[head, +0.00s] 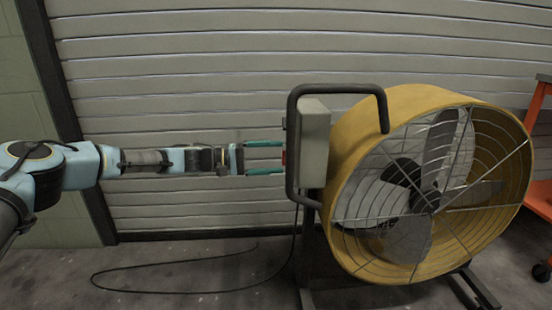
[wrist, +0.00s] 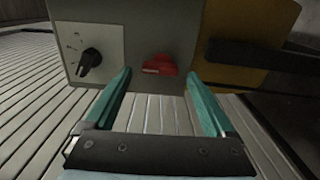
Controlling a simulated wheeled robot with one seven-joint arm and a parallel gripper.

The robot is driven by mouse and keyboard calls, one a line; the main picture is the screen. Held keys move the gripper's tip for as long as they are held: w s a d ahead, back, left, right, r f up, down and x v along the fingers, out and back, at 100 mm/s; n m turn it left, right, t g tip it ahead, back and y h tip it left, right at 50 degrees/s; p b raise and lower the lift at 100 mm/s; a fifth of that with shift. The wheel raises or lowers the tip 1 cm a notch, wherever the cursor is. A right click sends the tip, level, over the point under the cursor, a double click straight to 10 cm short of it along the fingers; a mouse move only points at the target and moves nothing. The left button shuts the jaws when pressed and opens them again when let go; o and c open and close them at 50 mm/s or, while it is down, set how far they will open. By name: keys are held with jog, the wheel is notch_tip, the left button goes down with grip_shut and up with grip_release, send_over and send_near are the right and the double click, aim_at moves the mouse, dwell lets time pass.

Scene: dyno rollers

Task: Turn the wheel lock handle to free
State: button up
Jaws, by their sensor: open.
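No part in view is marked as a wheel lock handle, and I cannot tell which part it is. A red handle (wrist: 160,65) sits on the face of a grey control box (head: 314,140) fixed to a yellow drum fan. In the head view only a sliver of red (head: 284,158) shows at the box's left side. My gripper (head: 282,157) points right at the box, its teal fingers apart, one above and one below the red. In the wrist view the open fingers (wrist: 158,82) stand on either side of the red handle, with nothing held. Contact with the box is unclear.
A black knob on a white dial plate (wrist: 90,60) is left of the red handle. A black tubular bar (head: 291,150) bends around the box. The yellow fan (head: 360,130) stands on a dark frame. A cable lies on the floor. An orange cart (head: 540,110) is at right.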

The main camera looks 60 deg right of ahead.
jog(key=v, duration=1)
jog(key=shift+p, duration=0.35)
jog(key=shift+s, duration=0.1)
